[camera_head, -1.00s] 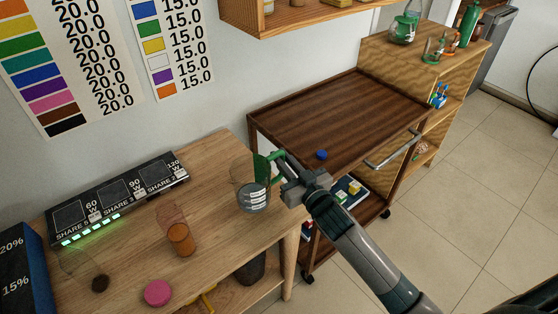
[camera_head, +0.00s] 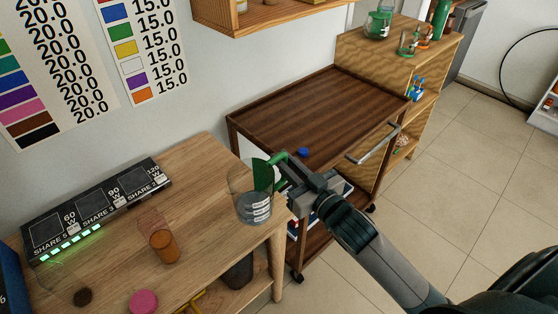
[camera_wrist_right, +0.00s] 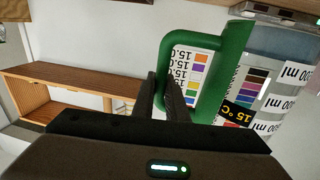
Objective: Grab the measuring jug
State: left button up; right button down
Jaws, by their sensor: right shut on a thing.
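The measuring jug (camera_head: 254,207) is clear, with white labels and a green handle, at the right end of the wooden table (camera_head: 205,205). My right gripper (camera_head: 281,172) reaches it from the right and is shut on the handle. In the right wrist view, the fingers (camera_wrist_right: 166,97) close on the green handle (camera_wrist_right: 234,62), and the labelled jug body (camera_wrist_right: 285,85) is cut off at the right edge. The jug looks upright and seems raised off the table, though the gap under it is hard to see. My left gripper is not in view.
An orange-brown cup (camera_head: 164,246), a pink disc (camera_head: 144,301) and a black power display (camera_head: 95,208) are on the table. A dark wooden cart (camera_head: 310,112) with a blue cap (camera_head: 303,152) stands behind my right gripper. A wall shelf (camera_head: 270,22) hangs above.

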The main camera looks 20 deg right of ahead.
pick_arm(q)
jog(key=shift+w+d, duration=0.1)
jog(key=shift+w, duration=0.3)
pick_arm(e)
jog(key=shift+s+d+r, duration=0.2)
jog(key=shift+s+r, duration=0.25)
jog(key=shift+s, duration=0.2)
